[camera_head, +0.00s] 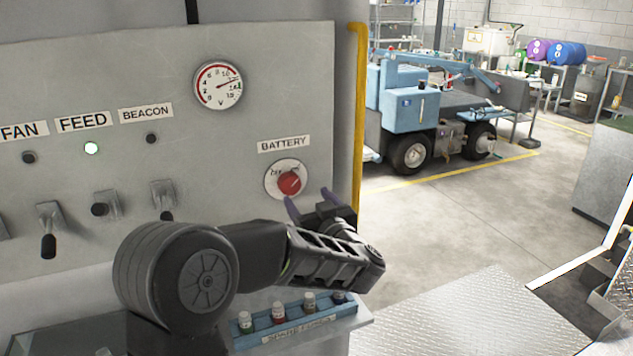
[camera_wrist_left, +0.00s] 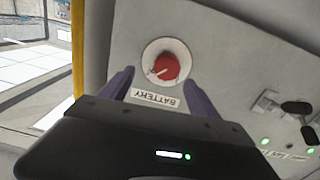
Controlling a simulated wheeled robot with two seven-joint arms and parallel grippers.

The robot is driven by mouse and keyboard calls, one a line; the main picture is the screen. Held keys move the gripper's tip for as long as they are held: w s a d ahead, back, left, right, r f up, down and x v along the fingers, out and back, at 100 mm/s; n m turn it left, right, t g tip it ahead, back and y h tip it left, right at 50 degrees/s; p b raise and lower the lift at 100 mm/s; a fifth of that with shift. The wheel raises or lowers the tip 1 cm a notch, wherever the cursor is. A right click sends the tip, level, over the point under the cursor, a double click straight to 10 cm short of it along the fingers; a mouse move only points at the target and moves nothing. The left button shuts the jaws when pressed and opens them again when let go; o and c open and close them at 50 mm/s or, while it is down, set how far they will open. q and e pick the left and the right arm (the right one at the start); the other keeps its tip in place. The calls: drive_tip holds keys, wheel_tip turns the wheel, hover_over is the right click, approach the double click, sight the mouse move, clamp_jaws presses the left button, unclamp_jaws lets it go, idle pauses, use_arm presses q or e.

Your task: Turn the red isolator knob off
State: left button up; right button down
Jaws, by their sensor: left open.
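The red isolator knob (camera_head: 289,184) sits on a round white plate under the BATTERY label (camera_head: 284,144) on the grey panel. In the left wrist view the red knob (camera_wrist_left: 166,67) shows with a pale pointer line, and the label appears upside down. My left gripper (camera_head: 308,205) is open and empty, just below and right of the knob in the head view. In the left wrist view its two purple fingers (camera_wrist_left: 158,85) are spread, with the knob beyond and between their tips. They look apart from it. My right gripper is not in view.
The panel also carries a gauge (camera_head: 218,85), a lit FEED lamp (camera_head: 91,148) and toggle levers (camera_head: 50,228). A blue rack of small bottles (camera_head: 298,320) stands on a ledge below my arm. A yellow pipe (camera_head: 357,110) runs along the panel's right edge.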

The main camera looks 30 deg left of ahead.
sight(291, 185)
use_arm(q)
drive_tip(key=x, duration=0.2)
drive_tip(key=p+x, duration=0.1)
drive_tip(key=x, duration=0.1)
drive_tip(key=s+a+p+x, duration=0.1)
drive_tip(key=x, duration=0.2)
drive_tip(key=shift+s+d+r, duration=0.1)
drive_tip(key=shift+r, duration=0.2)
drive_tip(key=shift+w+a+f, duration=0.1)
drive_tip(key=shift+w+a, duration=0.15)
drive_tip(key=shift+a, duration=0.1)
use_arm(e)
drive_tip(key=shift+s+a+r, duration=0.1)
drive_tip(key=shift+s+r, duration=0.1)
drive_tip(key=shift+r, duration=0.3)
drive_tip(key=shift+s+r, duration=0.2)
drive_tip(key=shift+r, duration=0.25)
use_arm(q)
drive_tip(key=shift+c, duration=0.3)
drive_tip(key=c, duration=1.3)
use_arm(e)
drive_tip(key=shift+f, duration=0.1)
